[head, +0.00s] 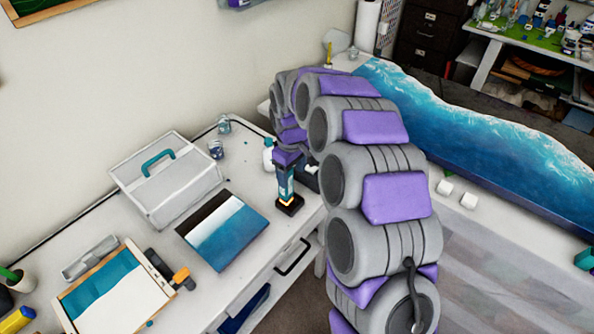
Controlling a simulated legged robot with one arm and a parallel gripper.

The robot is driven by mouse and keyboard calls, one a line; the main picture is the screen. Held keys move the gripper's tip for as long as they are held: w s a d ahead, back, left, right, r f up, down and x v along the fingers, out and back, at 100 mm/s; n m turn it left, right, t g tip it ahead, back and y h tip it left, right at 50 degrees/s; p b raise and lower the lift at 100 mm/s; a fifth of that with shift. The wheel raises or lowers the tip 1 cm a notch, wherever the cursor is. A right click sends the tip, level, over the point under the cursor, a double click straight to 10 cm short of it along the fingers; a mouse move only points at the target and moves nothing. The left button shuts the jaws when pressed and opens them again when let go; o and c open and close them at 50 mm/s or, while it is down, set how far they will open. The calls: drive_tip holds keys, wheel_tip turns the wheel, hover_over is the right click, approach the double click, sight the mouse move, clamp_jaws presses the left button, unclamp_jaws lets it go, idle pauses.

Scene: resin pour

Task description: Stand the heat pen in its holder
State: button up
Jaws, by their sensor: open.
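What looks like the heat pen (285,182), a slim teal and dark body with a yellow-orange band low down, stands upright near the front edge of the white desk. Its lower end meets a square black base, which looks like the holder (290,206); the exact fit is too small to tell. My gripper (288,159) is at the top of the pen, at the end of my arm. Its jaws are open, and the fingers are partly hidden by the arm and too small to see clearly.
A white case with a teal handle (158,158) and a blue-and-white painting (222,232) lie left of the holder. A white bottle (268,155) and small jars (216,149) stand behind. A framed canvas (115,290) and a black-and-orange tool (182,277) lie front left.

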drive_tip(key=a, duration=0.1)
drive_tip(key=a+r, duration=0.1)
drive_tip(key=a, duration=0.1)
drive_tip(key=shift+a+r, duration=0.1)
drive_tip(key=d+r+p, duration=0.2)
drive_tip(key=d+r, duration=0.3)
drive_tip(key=r, duration=0.5)
drive_tip(key=a+r, duration=0.4)
drive_tip(key=r, duration=0.1)
drive_tip(key=s+d+r, duration=0.2)
drive_tip(key=s+d, duration=0.1)
drive_tip(key=d, duration=0.3)
drive_tip(key=s+d+f+m, duration=0.2)
drive_tip(key=s+d+m, duration=0.1)
drive_tip(key=s, duration=0.9)
drive_tip(key=s+d+f+m+g, duration=0.1)
drive_tip(key=s+d+m, duration=0.3)
drive_tip(key=s, duration=0.8)
drive_tip(key=s+d+f+m, duration=0.3)
drive_tip(key=s+d, duration=0.2)
drive_tip(key=s, duration=0.8)
drive_tip(key=shift+g, duration=0.4)
